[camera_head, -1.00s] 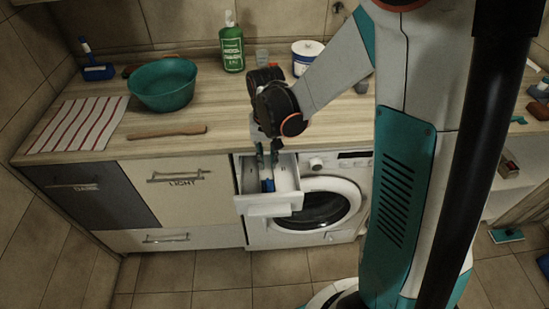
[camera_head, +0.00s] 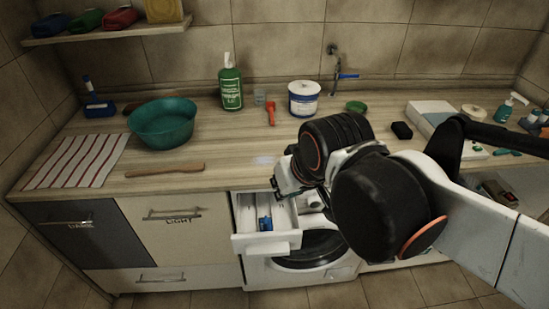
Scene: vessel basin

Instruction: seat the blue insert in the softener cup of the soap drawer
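The soap drawer (camera_head: 267,244) of the washing machine (camera_head: 316,262) is pulled out below the counter edge. The blue insert (camera_head: 265,222) lies inside the drawer, near its middle. Whether it is fully seated in the softener cup is too small to tell. My gripper (camera_head: 279,189) is above the drawer's back right, apart from the insert. Its fingers are dark and small in the picture, and their opening is not clear. My arm hides part of the washer and counter.
On the counter stand a teal basin (camera_head: 163,123), a green bottle (camera_head: 231,86), a white tub (camera_head: 303,98) and a red-orange tool (camera_head: 271,113). A wooden stick (camera_head: 165,169) and a striped cloth (camera_head: 76,161) lie at left. The counter front between stick and drawer is clear.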

